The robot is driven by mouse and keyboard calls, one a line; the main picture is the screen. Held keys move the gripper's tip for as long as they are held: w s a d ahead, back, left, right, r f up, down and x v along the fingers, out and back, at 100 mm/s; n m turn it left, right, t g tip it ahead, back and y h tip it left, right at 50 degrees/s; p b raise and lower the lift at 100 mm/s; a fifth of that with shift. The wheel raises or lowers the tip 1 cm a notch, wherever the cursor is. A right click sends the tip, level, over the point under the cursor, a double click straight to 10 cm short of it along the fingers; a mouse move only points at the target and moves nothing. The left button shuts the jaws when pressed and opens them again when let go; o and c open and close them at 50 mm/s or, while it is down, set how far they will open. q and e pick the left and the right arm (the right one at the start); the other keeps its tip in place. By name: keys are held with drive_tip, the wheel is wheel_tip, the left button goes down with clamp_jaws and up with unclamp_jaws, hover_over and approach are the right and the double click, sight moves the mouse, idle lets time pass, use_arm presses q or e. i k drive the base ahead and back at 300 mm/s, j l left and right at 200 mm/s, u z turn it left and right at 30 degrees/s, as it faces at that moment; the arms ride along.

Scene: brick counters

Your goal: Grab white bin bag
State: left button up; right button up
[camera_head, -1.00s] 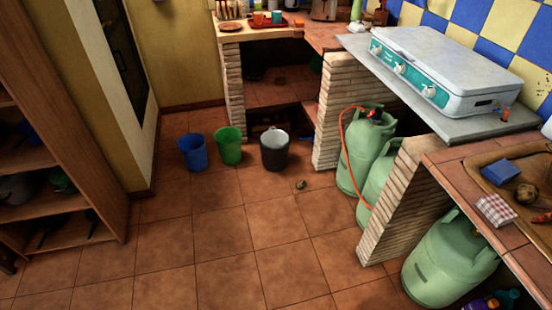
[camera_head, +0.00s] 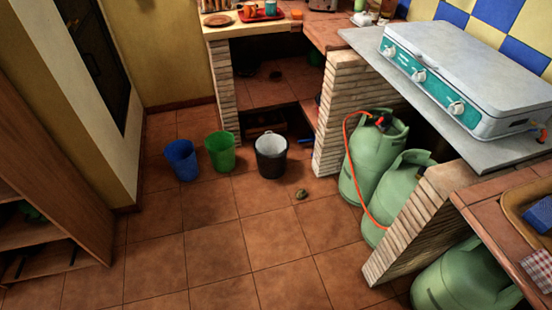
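A black bin (camera_head: 271,163) with a white bag (camera_head: 271,142) lining its inside stands on the tiled floor, in front of the low brick counter. A green bin (camera_head: 220,153) and a blue bin (camera_head: 182,160) stand to its left in a row. A small brownish-green object (camera_head: 301,194) lies on the floor in front of the black bin; I cannot tell what it is. Neither of my grippers shows in the head view.
Green gas bottles (camera_head: 374,160) with an orange hose stand at the right, between brick pillars (camera_head: 342,115). A grey slab with a camping stove (camera_head: 470,65) juts out above them. A wooden shelf (camera_head: 50,190) stands at the left.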

sight(274, 145)
drive_tip(key=i+j+z, duration=0.1)
drive_tip(key=i+z, duration=0.15)
drive_tip(key=z, duration=0.15)
drive_tip(key=i+j+z, duration=0.2)
drive_tip(key=z, duration=0.2)
